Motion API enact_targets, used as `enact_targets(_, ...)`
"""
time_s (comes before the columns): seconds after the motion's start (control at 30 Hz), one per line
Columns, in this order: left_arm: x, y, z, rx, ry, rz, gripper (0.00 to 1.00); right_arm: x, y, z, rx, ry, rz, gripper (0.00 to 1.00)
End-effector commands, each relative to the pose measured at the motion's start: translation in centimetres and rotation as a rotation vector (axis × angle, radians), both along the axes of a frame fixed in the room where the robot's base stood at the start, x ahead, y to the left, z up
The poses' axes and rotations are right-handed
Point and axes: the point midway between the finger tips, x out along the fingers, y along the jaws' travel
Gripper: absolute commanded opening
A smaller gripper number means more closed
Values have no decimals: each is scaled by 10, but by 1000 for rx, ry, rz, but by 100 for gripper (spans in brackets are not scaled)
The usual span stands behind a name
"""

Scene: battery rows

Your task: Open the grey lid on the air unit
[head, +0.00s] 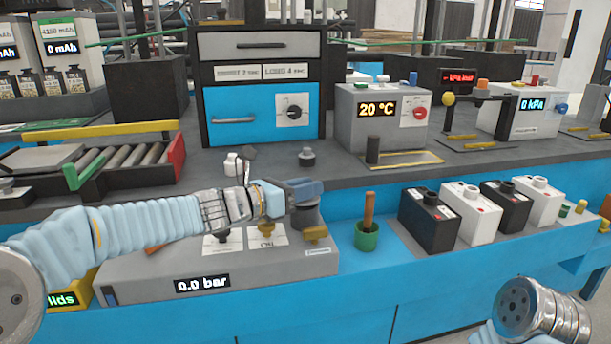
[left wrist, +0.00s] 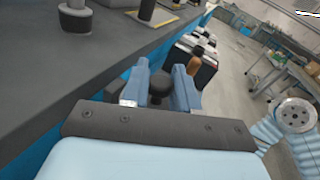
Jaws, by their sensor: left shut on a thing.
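The air unit (head: 150,275) is a long grey box at the front of the bench, with a display reading 0.0 bar. The dark grey lid (head: 306,214) is a round piece at the unit's right end, partly hidden by my left gripper (head: 305,188). In the left wrist view, the left gripper's blue fingers (left wrist: 162,88) are shut on a dark round knob (left wrist: 160,90), which appears to be the lid's. I cannot tell whether the lid is seated or slightly raised. My right arm shows at the lower right, but its gripper is out of view.
A green cup (head: 367,237) with a brown handle stands just right of the unit. Black and white batteries (head: 468,213) stand farther right. Yellow knobs (head: 316,234) and levers lie close to the gripper. Behind are a blue oven (head: 262,115) and a 20 °C unit (head: 350,122).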

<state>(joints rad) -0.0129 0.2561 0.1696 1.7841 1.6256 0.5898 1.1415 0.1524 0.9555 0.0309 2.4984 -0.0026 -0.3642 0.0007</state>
Motion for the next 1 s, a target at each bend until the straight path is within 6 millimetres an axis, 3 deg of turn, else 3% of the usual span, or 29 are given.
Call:
enact_targets(0.03,2,1,11,-9,36,1,0,1,0,20,0,-1,0,43)
enact_targets(0.2,6,2,11,-49,156,1,0,1,0,34,2,0,3,43)
enact_targets(0.6,16,5,14,-119,371,1,0,0,0,34,2,0,4,43)
enact_targets(1.0,19,7,15,-140,429,2,0,0,0,34,2,1,4,43)
